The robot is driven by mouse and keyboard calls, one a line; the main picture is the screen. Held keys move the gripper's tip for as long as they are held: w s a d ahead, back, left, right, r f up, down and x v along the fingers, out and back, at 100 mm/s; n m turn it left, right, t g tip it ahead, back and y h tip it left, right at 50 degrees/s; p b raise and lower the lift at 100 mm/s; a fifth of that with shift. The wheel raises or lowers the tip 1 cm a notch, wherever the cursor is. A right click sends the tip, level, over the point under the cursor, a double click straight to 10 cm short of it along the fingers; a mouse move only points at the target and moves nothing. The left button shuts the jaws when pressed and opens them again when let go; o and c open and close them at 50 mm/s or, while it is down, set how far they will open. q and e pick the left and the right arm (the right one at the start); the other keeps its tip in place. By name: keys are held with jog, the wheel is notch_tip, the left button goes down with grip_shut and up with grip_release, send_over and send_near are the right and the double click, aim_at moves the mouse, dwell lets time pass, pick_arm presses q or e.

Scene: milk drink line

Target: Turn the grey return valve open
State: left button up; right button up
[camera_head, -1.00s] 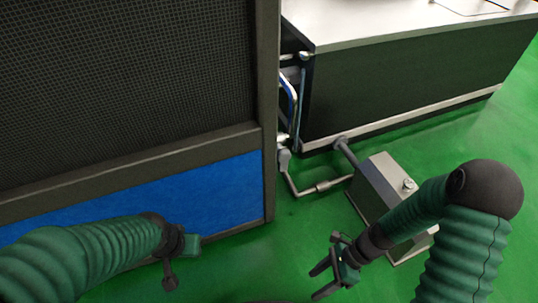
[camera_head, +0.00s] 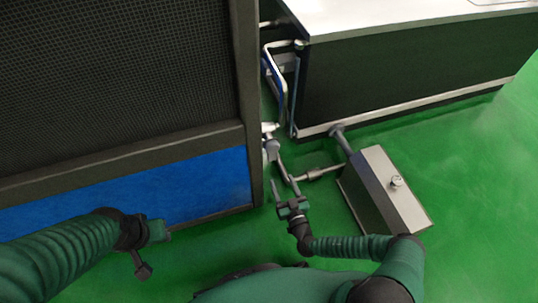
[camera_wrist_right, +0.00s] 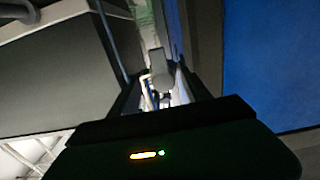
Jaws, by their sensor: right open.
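The grey valve (camera_head: 271,150) sits on the thin pipework beside the blue-panelled machine, in the middle of the head view. In the right wrist view the grey valve part (camera_wrist_right: 159,70) shows ahead, in line with the gap between the fingers. My right gripper (camera_head: 283,182) is open and empty, just on the near side of the valve, its fingers pointing towards it. I see no clear contact. In the wrist view the right gripper (camera_wrist_right: 160,92) has its dark fingers apart. My left gripper (camera_head: 148,250) hangs by the blue panel; its jaw opening is unclear.
The mesh-fronted machine with a blue panel (camera_head: 130,195) stands close on the left. A dark cabinet (camera_head: 410,75) with a pale top is behind. A metal box (camera_head: 385,190) stands on the green floor at right, joined by pipes. Floor (camera_head: 490,180) to the right is clear.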

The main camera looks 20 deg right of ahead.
aim_at(273, 158)
jog(key=w+b, duration=0.5)
jog(key=w, duration=0.8)
jog(key=shift+f, duration=0.2)
jog(key=shift+w+a+r, duration=0.1)
jog(key=shift+w+r, duration=0.05)
jog(key=shift+w, duration=0.1)
jog(key=shift+c, duration=0.3)
grip_shut()
